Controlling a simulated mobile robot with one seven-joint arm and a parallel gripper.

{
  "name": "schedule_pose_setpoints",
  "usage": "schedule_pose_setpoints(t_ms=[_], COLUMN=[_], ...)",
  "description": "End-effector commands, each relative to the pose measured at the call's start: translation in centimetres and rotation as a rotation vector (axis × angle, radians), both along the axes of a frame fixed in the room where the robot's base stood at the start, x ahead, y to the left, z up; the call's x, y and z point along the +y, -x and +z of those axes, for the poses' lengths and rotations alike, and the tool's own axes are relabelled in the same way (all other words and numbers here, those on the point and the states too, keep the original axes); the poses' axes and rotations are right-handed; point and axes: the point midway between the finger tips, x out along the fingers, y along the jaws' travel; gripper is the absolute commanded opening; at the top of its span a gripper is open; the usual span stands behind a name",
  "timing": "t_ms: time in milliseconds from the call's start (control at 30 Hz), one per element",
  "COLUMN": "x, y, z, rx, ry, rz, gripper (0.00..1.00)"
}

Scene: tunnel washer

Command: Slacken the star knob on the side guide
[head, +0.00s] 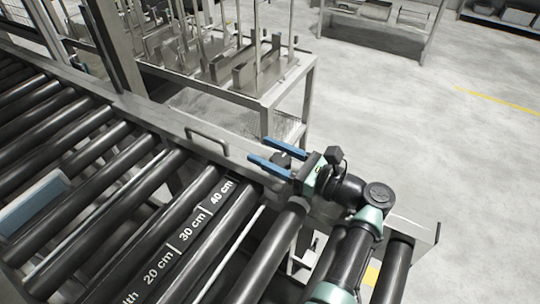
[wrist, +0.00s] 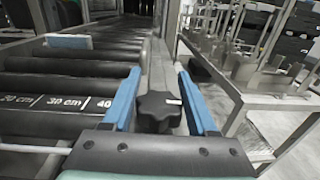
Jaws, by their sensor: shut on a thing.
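The black star knob (wrist: 158,112) shows in the wrist view, on the metal side guide of the roller conveyor. My gripper (wrist: 157,76) has its two blue fingers on either side of it, shut on the knob, with the fingertips reaching past it. In the head view my gripper (head: 258,150) is over the side rail (head: 229,158), and the knob (head: 282,159) is a small dark shape between the fingers, partly hidden. The knob's stem is hidden.
Black rollers marked 20 cm (head: 158,269), 30 cm and 40 cm lie left of the rail. A rail handle (head: 207,137) stands close by. A blue-and-white block (head: 35,205) is on the rollers. A metal rack (head: 262,98) stands beyond; open floor lies right.

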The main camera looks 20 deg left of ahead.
Motion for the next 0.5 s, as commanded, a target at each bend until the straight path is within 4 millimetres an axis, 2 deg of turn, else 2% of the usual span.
schedule_pose_setpoints(t_ms=[500], x=[0.1], y=[0.2], z=[0.03], rx=[0.0], ry=[-0.001], rz=[0.07], gripper=[0.03])
